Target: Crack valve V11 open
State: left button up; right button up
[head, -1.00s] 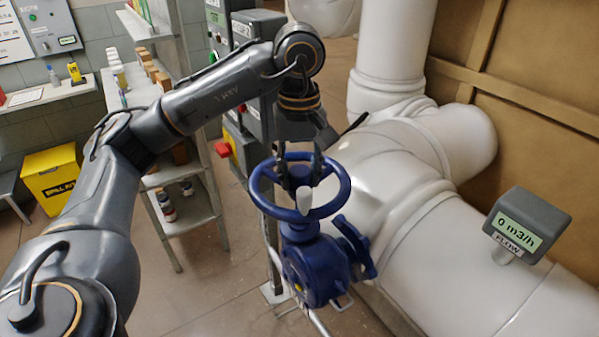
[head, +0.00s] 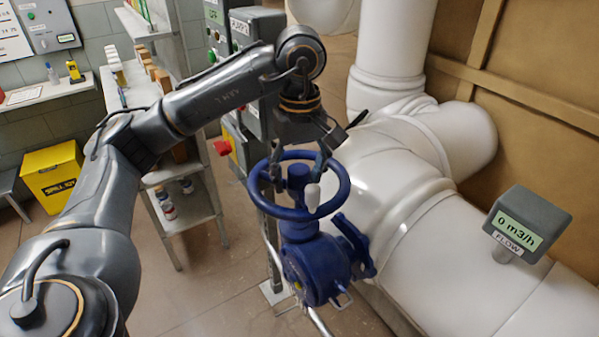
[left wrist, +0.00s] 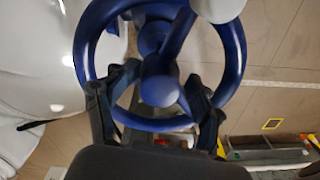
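The valve is blue, with a blue handwheel (head: 343,203) on top and a blue body (head: 315,272); I see no V11 tag. A pale knob (head: 312,197) stands on the wheel's near side. My left gripper (head: 299,178) is over the wheel, pointing down, with its fingers spread on either side of the hub. In the left wrist view, the open fingers (left wrist: 162,82) reach the handwheel (left wrist: 236,55), with the round hub (left wrist: 160,89) between them. I cannot tell whether they touch wheel or spokes. My right gripper is not in view.
A flow meter (head: 527,222) on the white pipe (head: 455,250) reads 0 m3/h. Thick white pipes stand close to the right of the valve. A grey shelf (head: 185,212) and dark control boxes are behind left; a yellow bin (head: 50,178) is farther left.

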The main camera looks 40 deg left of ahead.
pick_arm(q)
jog(key=shift+r, duration=0.15)
notch_tip(320, 180, up, 6)
jog(key=p, duration=0.6)
jog(key=shift+a+r, duration=0.1)
jog(key=shift+r, duration=0.1)
jog(key=shift+w, duration=0.1)
notch_tip(320, 180, up, 6)
jog(key=p, duration=0.5)
jog(key=shift+p, duration=0.4)
jog(key=shift+f, duration=0.1)
